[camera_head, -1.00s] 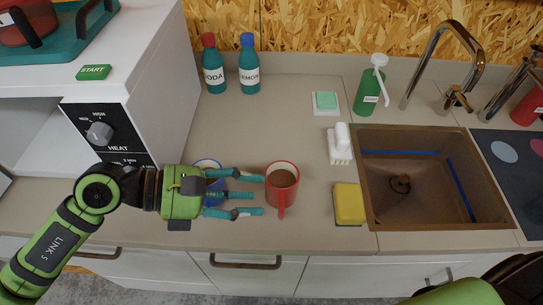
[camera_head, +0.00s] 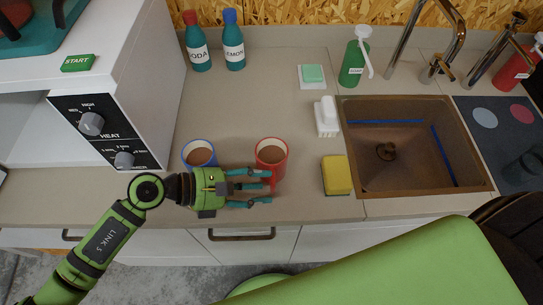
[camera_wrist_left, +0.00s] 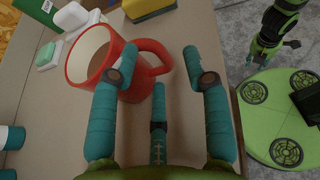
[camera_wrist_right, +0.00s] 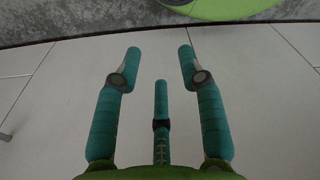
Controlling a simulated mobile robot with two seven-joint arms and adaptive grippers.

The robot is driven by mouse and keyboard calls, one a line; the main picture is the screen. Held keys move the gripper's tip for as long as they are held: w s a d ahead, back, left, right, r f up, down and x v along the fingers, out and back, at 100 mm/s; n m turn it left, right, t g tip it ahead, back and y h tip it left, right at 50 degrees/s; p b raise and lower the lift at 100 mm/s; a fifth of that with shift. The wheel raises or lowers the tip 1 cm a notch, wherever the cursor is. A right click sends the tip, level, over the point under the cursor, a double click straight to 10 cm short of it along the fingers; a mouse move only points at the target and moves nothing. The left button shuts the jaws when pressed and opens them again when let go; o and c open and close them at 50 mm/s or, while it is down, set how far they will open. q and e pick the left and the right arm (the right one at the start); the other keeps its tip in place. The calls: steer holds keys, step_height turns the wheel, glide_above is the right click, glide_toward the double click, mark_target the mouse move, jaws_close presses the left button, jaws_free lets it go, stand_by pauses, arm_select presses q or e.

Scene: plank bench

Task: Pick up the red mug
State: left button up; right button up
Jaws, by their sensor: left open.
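The red mug (camera_head: 271,152), with brown contents, stands upright on the counter. My left gripper (camera_head: 263,187) is open at the mug's near side, its fingers around the handle area and partly covering it in the head view. In the left wrist view the mug (camera_wrist_left: 90,58) lies toward the upper left, and its handle (camera_wrist_left: 152,50) reaches between the spread fingertips of the left gripper (camera_wrist_left: 155,65). Whether a finger touches the mug I cannot tell. My right gripper (camera_wrist_right: 158,58) is open and empty in the right wrist view, over white panels.
A blue-rimmed mug (camera_head: 200,153) stands just left, close behind my left gripper. A yellow sponge (camera_head: 337,174) and a white brush (camera_head: 326,117) lie to the right, before the sink (camera_head: 400,180). Bottles (camera_head: 233,45) stand at the back. The counter behind the red mug is clear.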

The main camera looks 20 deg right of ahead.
mark_target(272, 185)
arm_select(q)
steer(key=x, duration=0.2)
steer(key=shift+d+p, duration=0.4)
steer(key=shift+s+d+f, duration=0.1)
steer(key=shift+d+f, duration=0.1)
steer(key=shift+d, duration=0.15)
steer(key=shift+f, duration=0.1)
jaws_close()
arm_select(e)
steer(key=shift+s+d+r, duration=0.15)
steer(key=shift+s+r, duration=0.55)
steer(key=shift+s, duration=0.2)
arm_select(q)
steer(key=shift+r, duration=0.2)
arm_select(e)
steer(key=shift+w+d, duration=0.1)
steer(key=shift+w, duration=0.05)
